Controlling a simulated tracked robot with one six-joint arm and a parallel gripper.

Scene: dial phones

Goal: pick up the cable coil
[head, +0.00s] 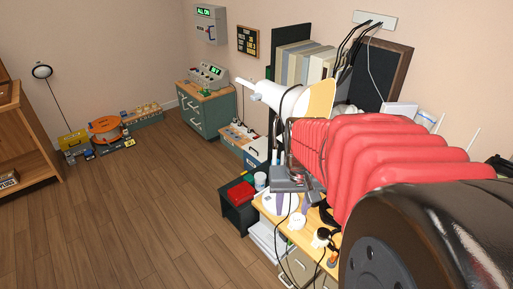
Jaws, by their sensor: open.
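White cups (296,221) and small items crowd the desk by the gripper. A black box with a red top (241,193) stands left of the desk. A green cabinet (207,111) is at the back wall, a wooden shelf (22,140) at far left. The wooden floor between is clear.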

